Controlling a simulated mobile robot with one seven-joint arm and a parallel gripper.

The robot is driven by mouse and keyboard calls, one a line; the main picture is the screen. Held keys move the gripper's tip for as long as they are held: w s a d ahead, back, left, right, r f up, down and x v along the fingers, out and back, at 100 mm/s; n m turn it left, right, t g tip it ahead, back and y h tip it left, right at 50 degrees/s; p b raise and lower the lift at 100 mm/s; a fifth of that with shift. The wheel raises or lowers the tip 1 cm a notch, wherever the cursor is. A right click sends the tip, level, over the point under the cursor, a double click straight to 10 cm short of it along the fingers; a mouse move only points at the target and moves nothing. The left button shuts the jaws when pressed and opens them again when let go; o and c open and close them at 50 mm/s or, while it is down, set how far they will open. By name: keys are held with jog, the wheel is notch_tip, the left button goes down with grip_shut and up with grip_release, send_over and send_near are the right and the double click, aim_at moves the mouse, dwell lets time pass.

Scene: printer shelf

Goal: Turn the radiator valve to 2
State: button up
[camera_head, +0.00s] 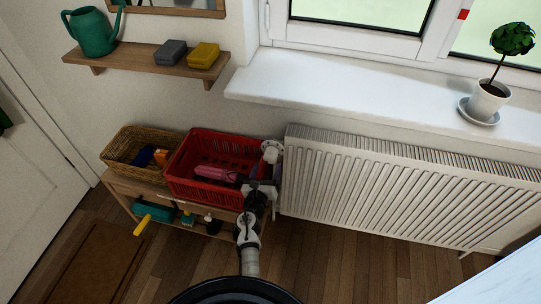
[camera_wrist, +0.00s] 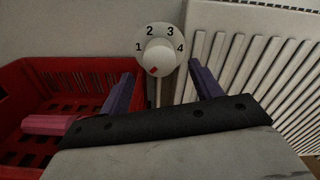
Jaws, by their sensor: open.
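The radiator valve (camera_wrist: 160,50) is a round white dial with black numbers 1 to 4 around its upper part and a raised knob in the middle. In the head view the valve (camera_head: 272,151) sits at the radiator's upper left end. My gripper (camera_wrist: 160,69) is open, with one purple finger to the left and one to the right of the valve's lower part. I cannot tell whether either finger touches it. Nothing is held between the fingers.
The white radiator (camera_head: 400,190) is right of the valve. A red crate (camera_head: 205,190) with a pink-handled item stands close on the left, beside a wicker basket (camera_head: 118,153) on a wooden stand. The windowsill (camera_head: 340,88) juts out above, with a potted plant (camera_head: 490,98).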

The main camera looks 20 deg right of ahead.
aim_at(269, 161)
jog(key=x, duration=0.6)
jog(key=shift+w+d, duration=0.15)
jog(key=c, duration=1)
